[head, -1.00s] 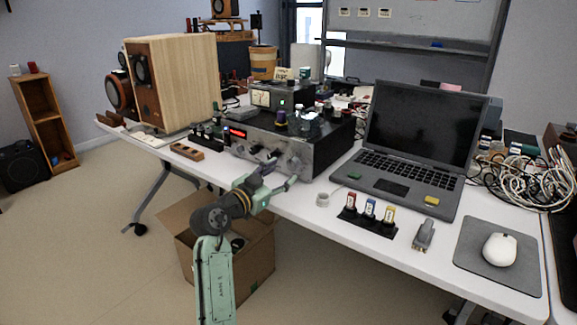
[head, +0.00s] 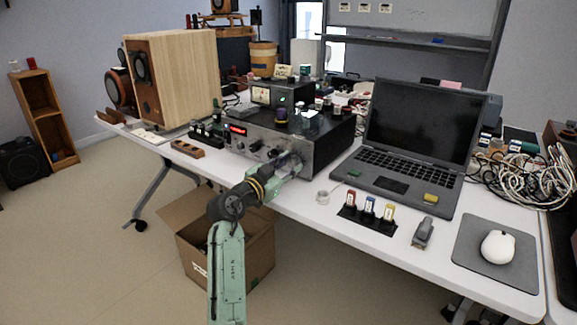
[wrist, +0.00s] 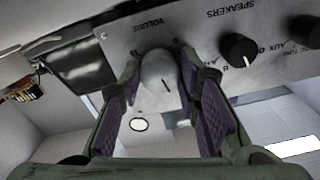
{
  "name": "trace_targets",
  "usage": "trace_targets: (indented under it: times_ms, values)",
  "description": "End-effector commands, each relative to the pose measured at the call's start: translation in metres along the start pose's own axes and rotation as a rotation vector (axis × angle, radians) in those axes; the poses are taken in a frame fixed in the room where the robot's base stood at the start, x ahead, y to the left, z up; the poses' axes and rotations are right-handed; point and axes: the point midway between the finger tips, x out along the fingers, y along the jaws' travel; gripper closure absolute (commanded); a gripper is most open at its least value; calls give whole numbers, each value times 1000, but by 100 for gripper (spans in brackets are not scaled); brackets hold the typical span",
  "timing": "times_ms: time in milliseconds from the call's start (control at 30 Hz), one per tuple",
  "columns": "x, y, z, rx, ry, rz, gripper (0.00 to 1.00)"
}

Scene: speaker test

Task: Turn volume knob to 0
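The volume knob (wrist: 160,78) is a smooth grey-silver cylinder on the amplifier's front panel (wrist: 200,40). In the wrist view its dark pointer line points toward the lower right. The word VOLUME and the panel print appear upside down there. My gripper (wrist: 160,70) has one finger on each side of the knob, with purple pads facing it. The fingers are parted around it; I cannot tell whether the pads touch. In the head view my gripper (head: 292,162) is at the right end of the amplifier (head: 320,150) and hides the knob.
A black SPEAKERS knob (wrist: 238,50) and another black knob (wrist: 303,30) sit to the right in the wrist view. Small jars stand on the amplifier. A laptop (head: 415,140) is right of it on the white table (head: 330,222). A cardboard box (head: 262,245) sits below.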

Motion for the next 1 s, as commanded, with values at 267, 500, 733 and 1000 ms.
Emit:
trace_targets:
  times_ms: [267, 500, 733, 1000]
  values:
    - [0, 0, 0, 0, 0, 1, 91]
    - [0, 0, 0, -5, 0, 1, 97]
    - [1, 1, 0, -63, 0, 3, 97]
    - [1, 1, 0, -253, -1, 4, 97]
